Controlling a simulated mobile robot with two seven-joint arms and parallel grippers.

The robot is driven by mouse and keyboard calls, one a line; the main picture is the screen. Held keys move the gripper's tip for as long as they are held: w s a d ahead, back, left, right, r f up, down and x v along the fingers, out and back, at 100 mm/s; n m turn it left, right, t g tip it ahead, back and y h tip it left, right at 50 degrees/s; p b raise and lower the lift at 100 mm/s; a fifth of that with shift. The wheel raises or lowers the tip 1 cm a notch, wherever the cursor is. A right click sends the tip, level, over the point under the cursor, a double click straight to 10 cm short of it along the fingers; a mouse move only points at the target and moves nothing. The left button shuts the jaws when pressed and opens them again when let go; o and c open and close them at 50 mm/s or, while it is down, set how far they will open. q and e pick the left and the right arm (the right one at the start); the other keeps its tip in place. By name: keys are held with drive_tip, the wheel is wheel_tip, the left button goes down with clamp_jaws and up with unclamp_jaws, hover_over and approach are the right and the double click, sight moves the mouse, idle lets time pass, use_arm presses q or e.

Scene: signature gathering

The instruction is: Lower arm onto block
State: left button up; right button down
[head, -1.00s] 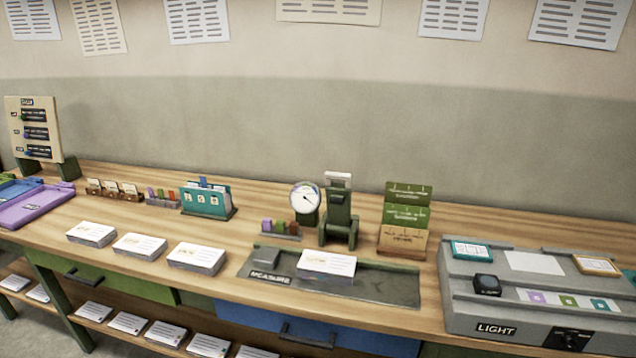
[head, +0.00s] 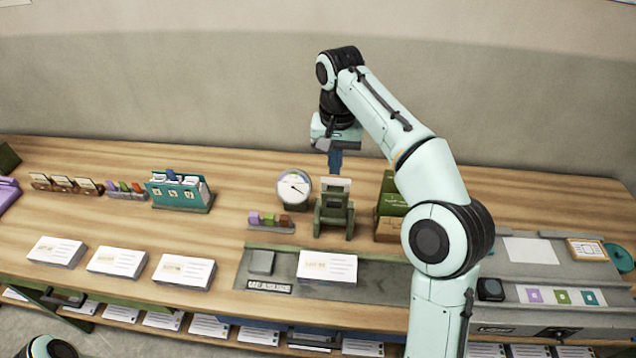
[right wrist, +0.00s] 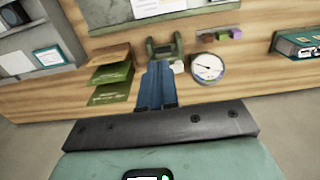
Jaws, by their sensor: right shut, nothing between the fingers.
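The green measuring stand (head: 334,214) with a white-tipped arm (head: 336,184) stands behind the grey measure tray (head: 390,290). Its arm is raised. A white paper block (head: 328,267) lies on the tray in front of the stand. My right gripper (head: 335,163) points down just above the raised arm, its blue fingers shut and empty. In the right wrist view, the fingers (right wrist: 157,82) are beside the arm's white end (right wrist: 178,67); I cannot tell if they touch it. The paper block shows at that view's top edge (right wrist: 158,7). My left gripper is not in view.
A round dial (head: 294,187) and a rack of coloured tabs (head: 270,222) stand left of the stand. A card holder (head: 388,228) is close on its right, partly behind my right arm. Several paper stacks (head: 122,261) lie left of the tray. The light box (head: 550,270) is at right.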

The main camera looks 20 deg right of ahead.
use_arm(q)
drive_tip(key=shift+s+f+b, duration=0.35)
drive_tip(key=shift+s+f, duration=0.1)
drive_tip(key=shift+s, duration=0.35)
use_arm(e)
drive_tip(key=s+a+f, duration=0.1)
drive_tip(key=s+f, duration=0.2)
drive_tip(key=f, duration=0.9)
drive_tip(key=shift+a+f, duration=0.2)
drive_tip(key=shift+f, duration=0.05)
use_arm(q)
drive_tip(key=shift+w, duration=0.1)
use_arm(e)
drive_tip(key=shift+w, duration=0.1)
